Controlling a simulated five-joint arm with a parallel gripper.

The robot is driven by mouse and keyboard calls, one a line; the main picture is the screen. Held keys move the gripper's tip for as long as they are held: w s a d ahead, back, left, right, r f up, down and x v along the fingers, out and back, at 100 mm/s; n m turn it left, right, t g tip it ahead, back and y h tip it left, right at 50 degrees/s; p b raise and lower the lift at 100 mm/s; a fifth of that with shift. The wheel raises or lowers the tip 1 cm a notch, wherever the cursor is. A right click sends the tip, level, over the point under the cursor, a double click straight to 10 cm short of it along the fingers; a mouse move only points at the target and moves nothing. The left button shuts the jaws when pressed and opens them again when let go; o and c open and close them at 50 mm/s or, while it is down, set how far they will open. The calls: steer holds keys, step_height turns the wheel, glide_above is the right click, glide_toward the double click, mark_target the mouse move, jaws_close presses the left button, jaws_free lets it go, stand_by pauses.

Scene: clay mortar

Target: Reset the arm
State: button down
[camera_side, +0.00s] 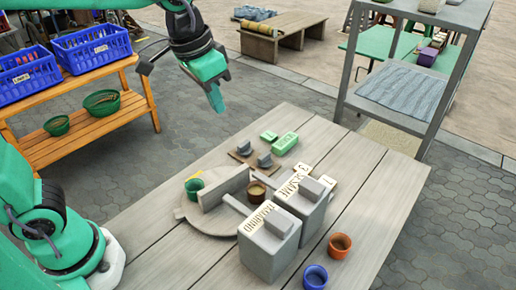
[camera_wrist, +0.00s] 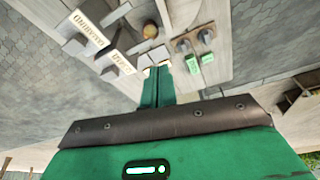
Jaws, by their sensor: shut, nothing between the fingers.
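My gripper (camera_side: 217,100) is green, shut and empty. It hangs in the air above the far left edge of the wooden table (camera_side: 358,205) in the side view. In the wrist view its fingertips (camera_wrist: 157,70) lie close together, with the table beyond them. Nothing is held between them. Two grey boxes with lettered labels, one reading TAMARIND (camera_side: 268,250) and one behind it (camera_side: 303,200), stand on the table. A round grey board (camera_side: 190,212) with an upright slab lies to their left.
Two green blocks (camera_side: 285,143) and small grey weights (camera_side: 264,160) sit at the table's back. A blue cup (camera_side: 315,277), an orange-brown cup (camera_side: 339,245) and a green cup (camera_side: 194,188) stand on it. An orange wooden shelf (camera_side: 85,130) with blue baskets is at left; a grey rack (camera_side: 410,85) is at right.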

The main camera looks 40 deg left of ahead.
steer(key=s+a+f+n+t+y, duration=0.1)
steer(key=s+a+f+n+t, duration=0.1)
steer(key=s+a, duration=0.8)
step_height(320, 180, down, 2)
steer(key=shift+s+a+f+n+t, duration=0.2)
steer(key=shift+s+a+n+t, duration=0.25)
steer(key=shift+s, duration=0.3)
